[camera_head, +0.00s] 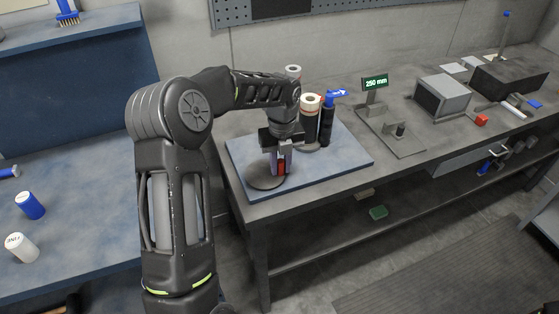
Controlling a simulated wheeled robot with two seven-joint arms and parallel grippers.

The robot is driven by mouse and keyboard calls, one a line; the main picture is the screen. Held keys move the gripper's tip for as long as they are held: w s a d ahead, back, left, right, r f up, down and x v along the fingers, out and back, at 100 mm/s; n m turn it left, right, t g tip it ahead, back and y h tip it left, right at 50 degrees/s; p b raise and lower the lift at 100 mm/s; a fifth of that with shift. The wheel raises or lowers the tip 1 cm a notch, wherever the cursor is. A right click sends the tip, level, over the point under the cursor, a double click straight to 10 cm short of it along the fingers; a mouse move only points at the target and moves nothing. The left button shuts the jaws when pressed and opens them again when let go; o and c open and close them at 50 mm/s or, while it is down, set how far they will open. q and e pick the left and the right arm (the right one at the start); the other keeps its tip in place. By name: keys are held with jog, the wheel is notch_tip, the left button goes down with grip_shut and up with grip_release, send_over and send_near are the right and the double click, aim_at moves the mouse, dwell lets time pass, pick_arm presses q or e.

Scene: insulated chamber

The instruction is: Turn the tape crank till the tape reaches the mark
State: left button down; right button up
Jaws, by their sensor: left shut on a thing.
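My left gripper (279,160) points down over the blue mat (345,157) on the workbench. A dark round disc (264,178) lies flat just below the fingers and seems to carry the red piece. My gripper hides part of both. A small display (375,83) on a stand reads 250 mm in green. I cannot make out the tape or its mark. My right gripper is not in view.
A white-topped roll (310,102) and a dark bottle with a blue spray head (327,122) stand close behind my gripper. A grey plate with a small block (398,131) lies to the right. A grey box (442,95) stands further right. The mat's right part is clear.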

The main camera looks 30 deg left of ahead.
pick_arm(q)
jog(key=m, duration=0.1)
jog(key=s+m, duration=0.1)
jog(key=m, duration=0.1)
jog(key=m+p, duration=0.1)
jog(key=shift+s+d+m, duration=0.3)
jog(key=shift+s+d, duration=0.05)
jog(key=shift+d, duration=0.05)
jog(key=c, duration=1.2)
grip_release()
jog(key=shift+c, duration=0.2)
notch_tip(320, 180, up, 8)
jog(key=b, duration=0.1)
jog(key=shift+f, duration=0.15)
